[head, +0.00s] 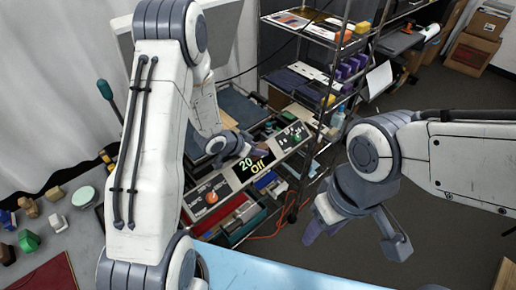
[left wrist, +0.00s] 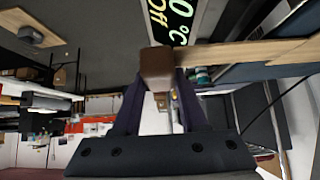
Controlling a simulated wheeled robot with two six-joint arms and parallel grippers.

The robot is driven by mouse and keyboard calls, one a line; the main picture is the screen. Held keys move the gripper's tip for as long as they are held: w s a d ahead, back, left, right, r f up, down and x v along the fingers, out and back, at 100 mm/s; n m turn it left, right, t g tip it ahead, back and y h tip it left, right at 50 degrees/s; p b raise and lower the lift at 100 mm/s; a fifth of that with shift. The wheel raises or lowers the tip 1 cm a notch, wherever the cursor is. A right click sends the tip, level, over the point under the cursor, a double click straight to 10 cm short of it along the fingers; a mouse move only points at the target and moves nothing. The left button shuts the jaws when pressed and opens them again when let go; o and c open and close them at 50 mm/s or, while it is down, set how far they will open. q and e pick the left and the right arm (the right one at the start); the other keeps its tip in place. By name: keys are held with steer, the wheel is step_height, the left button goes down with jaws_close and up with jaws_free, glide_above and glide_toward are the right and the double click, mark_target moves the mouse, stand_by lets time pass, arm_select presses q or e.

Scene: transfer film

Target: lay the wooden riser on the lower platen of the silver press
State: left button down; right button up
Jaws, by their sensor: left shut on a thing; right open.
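In the head view my left gripper (head: 238,146) is over the press, just behind its front panel (head: 257,168), which reads 20 and Off. In the left wrist view the gripper (left wrist: 160,88) is shut on a brown block-like part (left wrist: 157,66). A pale wooden bar (left wrist: 255,52) runs from it to the right; I take both as the wooden riser. The panel (left wrist: 170,25) shows beyond it. A blue-grey flat part of the press (head: 240,106) shows behind the gripper; whether the riser touches the platen is hidden. My right gripper (head: 352,240) is open and empty.
A wire shelf (head: 320,85) with papers and purple items stands right of the press. Trays of coloured items (head: 240,218) lie below the panel. Small coloured blocks (head: 30,208) are at the far left.

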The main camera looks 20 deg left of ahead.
arm_select(q)
steer(key=shift+f, duration=0.15)
steer(key=shift+c, duration=1.8)
jaws_free()
